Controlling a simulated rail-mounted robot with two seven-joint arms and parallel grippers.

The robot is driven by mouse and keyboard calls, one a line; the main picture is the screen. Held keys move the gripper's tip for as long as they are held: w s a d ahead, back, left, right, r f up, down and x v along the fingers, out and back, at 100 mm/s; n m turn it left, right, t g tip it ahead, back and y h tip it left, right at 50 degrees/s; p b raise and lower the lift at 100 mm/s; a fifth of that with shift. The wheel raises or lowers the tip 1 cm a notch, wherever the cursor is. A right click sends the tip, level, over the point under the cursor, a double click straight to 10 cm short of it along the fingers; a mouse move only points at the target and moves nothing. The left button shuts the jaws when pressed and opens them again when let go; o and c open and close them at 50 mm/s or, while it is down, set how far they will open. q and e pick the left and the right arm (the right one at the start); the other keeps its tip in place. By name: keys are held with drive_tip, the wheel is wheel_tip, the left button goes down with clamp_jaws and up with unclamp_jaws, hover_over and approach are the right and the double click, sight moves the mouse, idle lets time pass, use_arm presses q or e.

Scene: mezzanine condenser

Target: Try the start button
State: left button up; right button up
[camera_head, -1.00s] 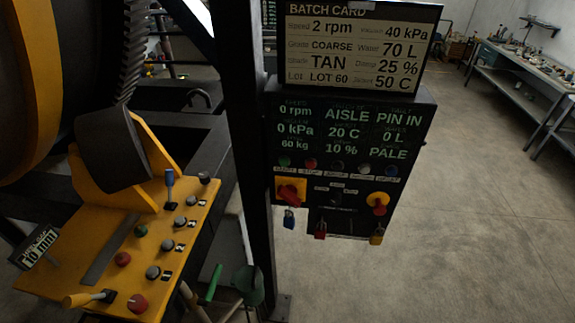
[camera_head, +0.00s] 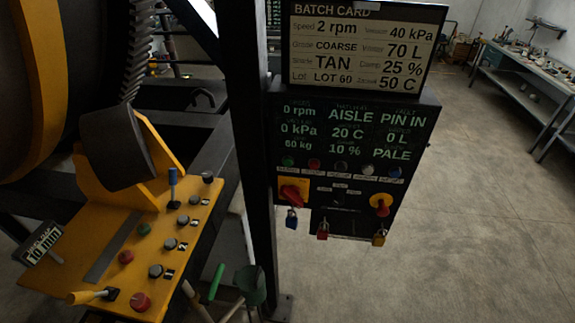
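The control box (camera_head: 412,150) hangs on a dark post, its display reading 0 rpm, 0 kPa, 60 kg, AISLE, 20 C, 10 %, PIN IN, 0 L and PALE. Under the display is a row of small buttons; a green button (camera_head: 288,161) is at the left end, beside a red button (camera_head: 314,164). Their labels are too small to read surely. A yellow console (camera_head: 75,285) at lower left also has a green button (camera_head: 144,229) and a red button (camera_head: 126,256). Neither gripper is in view.
A batch card (camera_head: 358,50) is above. Floor (camera_head: 450,240) at right is clear.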

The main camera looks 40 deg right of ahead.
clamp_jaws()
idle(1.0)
